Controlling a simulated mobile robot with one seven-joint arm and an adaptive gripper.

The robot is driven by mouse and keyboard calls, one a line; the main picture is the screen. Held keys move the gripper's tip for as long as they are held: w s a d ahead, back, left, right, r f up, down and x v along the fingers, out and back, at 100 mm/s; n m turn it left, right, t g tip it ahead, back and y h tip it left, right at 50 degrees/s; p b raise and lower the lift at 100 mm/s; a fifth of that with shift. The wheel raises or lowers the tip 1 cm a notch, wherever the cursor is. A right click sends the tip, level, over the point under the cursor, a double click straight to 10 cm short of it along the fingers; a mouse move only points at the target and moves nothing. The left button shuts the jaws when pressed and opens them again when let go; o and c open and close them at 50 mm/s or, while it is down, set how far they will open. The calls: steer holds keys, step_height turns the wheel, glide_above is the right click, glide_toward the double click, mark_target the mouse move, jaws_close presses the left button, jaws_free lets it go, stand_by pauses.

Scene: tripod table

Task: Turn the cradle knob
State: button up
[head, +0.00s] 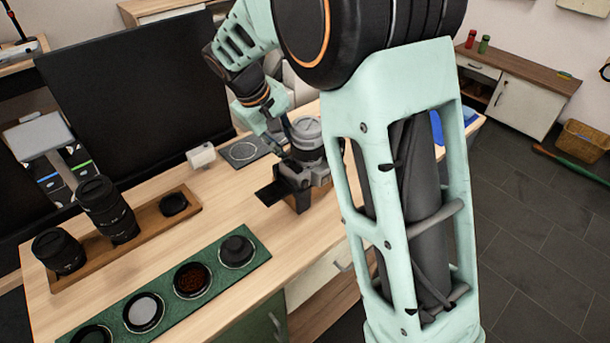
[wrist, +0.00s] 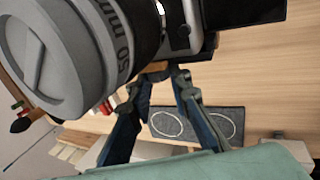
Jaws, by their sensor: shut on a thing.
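The dark cradle (head: 297,190) stands near the front edge of the wooden table, with a grey lens (head: 308,132) resting in it. In the wrist view the lens (wrist: 60,50), marked "50 mm", fills the upper left, close to the camera. My gripper (head: 288,143) reaches down to the cradle's far side, beside the lens. In the wrist view my gripper (wrist: 160,76) has its blue fingers closing around a small dark piece at the cradle, which appears to be the cradle knob (wrist: 156,73). The knob is mostly hidden by the fingertips and is out of sight in the head view.
A dark mat with ring outlines (head: 243,152) and a small white block (head: 201,156) lie behind the cradle. A green mat (head: 217,285) holds several round items at front left. Black lenses (head: 108,210) stand on a wooden tray. My arm covers the table's right part.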

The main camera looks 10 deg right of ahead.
steer(key=shift+w+d+r+g+y+p, duration=0.15)
steer(key=shift+g+y+p, duration=0.45)
steer(key=shift+p, duration=0.95)
steer(key=shift+d+f+g+y+p, duration=0.1)
steer(key=shift+g+y+p, duration=0.5)
steer(key=shift+p, duration=1)
steer(key=shift+w+d+r+g+y+p, duration=0.15)
steer(key=shift+g+y+p, duration=0.15)
steer(key=shift+y+p, duration=0.95)
steer(key=shift+d+f+g+y+p, duration=0.15)
steer(key=shift+g+y+p, duration=0.15)
steer(key=shift+p, duration=0.75)
jaws_close()
jaws_free()
steer(key=shift+g+y+p, duration=0.25)
steer(key=shift+g+p, duration=0.05)
steer(key=shift+p, duration=0.1)
steer(key=shift+y+p, duration=0.3)
steer(key=shift+y, duration=0.2)
steer(key=shift+f+g, duration=0.1)
steer(key=shift+g, duration=0.2)
jaws_close()
steer(key=shift+w+d+g+y+p, duration=0.15)
steer(key=shift+g+y+p, duration=0.45)
steer(key=shift+y, duration=0.4)
steer(key=o, duration=0.8)
jaws_free()
